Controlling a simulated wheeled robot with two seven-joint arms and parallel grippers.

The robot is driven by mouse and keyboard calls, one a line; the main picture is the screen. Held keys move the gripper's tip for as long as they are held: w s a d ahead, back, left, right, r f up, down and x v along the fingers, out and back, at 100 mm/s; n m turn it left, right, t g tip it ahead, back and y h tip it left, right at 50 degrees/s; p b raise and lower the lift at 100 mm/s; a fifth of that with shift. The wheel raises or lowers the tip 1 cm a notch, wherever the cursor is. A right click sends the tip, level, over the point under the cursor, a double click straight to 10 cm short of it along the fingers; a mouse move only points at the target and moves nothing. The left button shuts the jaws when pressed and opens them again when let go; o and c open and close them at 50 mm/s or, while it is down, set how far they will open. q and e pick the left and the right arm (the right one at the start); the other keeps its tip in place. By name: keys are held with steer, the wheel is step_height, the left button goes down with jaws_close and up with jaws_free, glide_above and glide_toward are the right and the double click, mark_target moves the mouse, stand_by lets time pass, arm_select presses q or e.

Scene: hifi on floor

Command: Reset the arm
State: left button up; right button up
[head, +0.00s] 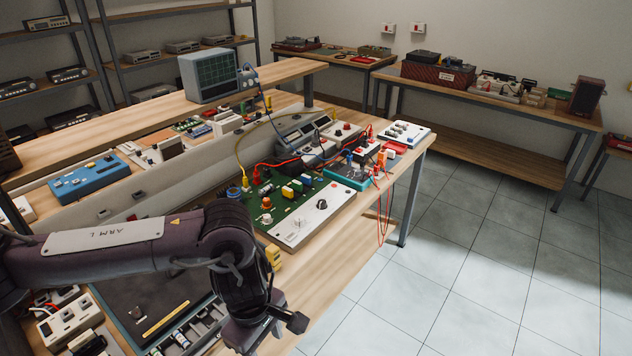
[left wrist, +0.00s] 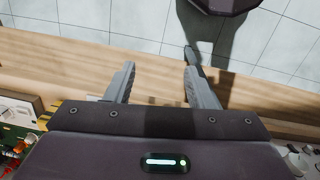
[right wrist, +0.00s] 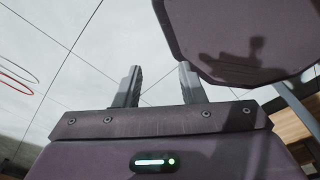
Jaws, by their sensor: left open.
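My left arm (head: 120,245), marked ARM L, reaches in from the left over the front workbench. It bends down at the wrist near the bench's front edge. My left gripper (left wrist: 159,68) is open and empty; its fingers stand apart over the wooden edge, with floor beyond. In the head view the gripper is partly hidden by the wrist. My right gripper (right wrist: 160,67) shows only in its wrist view. Its fingers are apart with nothing between them, against pale floor tiles. The right arm is outside the head view.
A green circuit board (head: 280,190) with knobs and cables lies beside my left wrist. Red leads (head: 383,215) hang over the bench edge. A blue box (head: 88,178) and an oscilloscope (head: 208,75) stand farther back. The tiled floor (head: 470,270) to the right is clear.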

arm_select(q)
steer(key=w+d+f+n+t+h, duration=0.1)
steer(key=w+d+f+n+h, duration=0.4)
steer(key=d+n, duration=0.4)
steer(key=w+d+f+n+t+h, duration=0.1)
steer(key=w+d+f+n+h, duration=0.45)
steer(key=n, duration=0.65)
steer(key=w+a+f+n+t+y, duration=0.1)
steer(key=a+f+n+t+y, duration=0.15)
steer(key=f+n, duration=0.5)
steer(key=w+a+f+n+t+y, duration=0.1)
steer(key=a+f+n, duration=0.2)
steer(key=f+n, duration=0.4)
steer(key=s+a+f+n+y, duration=0.4)
steer(key=s+a+f+n, duration=0.85)
steer(key=f, duration=0.35)
steer(key=s+a+f+n+g+y, duration=0.1)
steer(key=s+a+f+n, duration=0.2)
steer(key=s, duration=0.7)
steer(key=s+a+f+n+g+y, duration=0.1)
steer(key=s+a+f+n+g, duration=0.1)
steer(key=s, duration=0.8)
steer(key=s+a+f+n+g+y, duration=0.1)
steer(key=s+a+f+n, duration=0.3)
steer(key=s, duration=0.5)
steer(key=shift+s+a+f+n+y, duration=0.45)
steer(key=shift+a+f, duration=0.25)
steer(key=shift+f, duration=0.25)
arm_select(e)
steer(key=shift+w, duration=0.6)
